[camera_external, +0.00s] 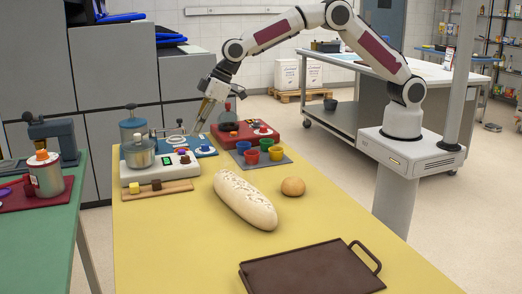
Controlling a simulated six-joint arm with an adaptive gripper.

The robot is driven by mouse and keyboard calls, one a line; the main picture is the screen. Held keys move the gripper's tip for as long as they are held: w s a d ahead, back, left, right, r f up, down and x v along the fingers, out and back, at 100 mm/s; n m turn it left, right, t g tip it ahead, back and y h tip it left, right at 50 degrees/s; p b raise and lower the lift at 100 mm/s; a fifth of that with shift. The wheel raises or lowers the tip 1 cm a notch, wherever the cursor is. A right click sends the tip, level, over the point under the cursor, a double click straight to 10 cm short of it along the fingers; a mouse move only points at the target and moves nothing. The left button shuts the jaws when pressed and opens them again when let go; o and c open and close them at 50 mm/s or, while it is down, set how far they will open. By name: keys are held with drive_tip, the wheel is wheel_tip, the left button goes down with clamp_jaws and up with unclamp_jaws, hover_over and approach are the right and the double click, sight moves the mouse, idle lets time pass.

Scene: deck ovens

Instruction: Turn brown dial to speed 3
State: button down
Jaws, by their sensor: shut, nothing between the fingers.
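A white machine (133,176) with a metal pot (140,154) and a small green display stands at the far left of the yellow table. A small dark brownish knob (185,159) shows on its top, right of the display; it may be the brown dial. Its speed marks are too small to read. My gripper (197,130) points down above and behind this machine, near a blue device (203,149). It is shut and empty, and appears apart from the knob.
A red device (228,137) stands right of my gripper. Several coloured cups (265,144) sit on a grey mat. A wooden strip (177,187) with small blocks lies before the white machine. A long loaf (245,199), a bun (293,186) and a brown tray (310,272) lie nearer.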

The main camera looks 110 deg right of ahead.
sight(191, 161)
idle(0.4)
drive_tip(key=shift+f, duration=3.4)
drive_tip(key=shift+w, duration=0.4)
drive_tip(key=shift+a+f, duration=0.1)
drive_tip(key=shift+a, duration=0.2)
drive_tip(key=shift+s, duration=0.4)
drive_tip(key=shift+r, duration=0.25)
drive_tip(key=shift+r, duration=2.85)
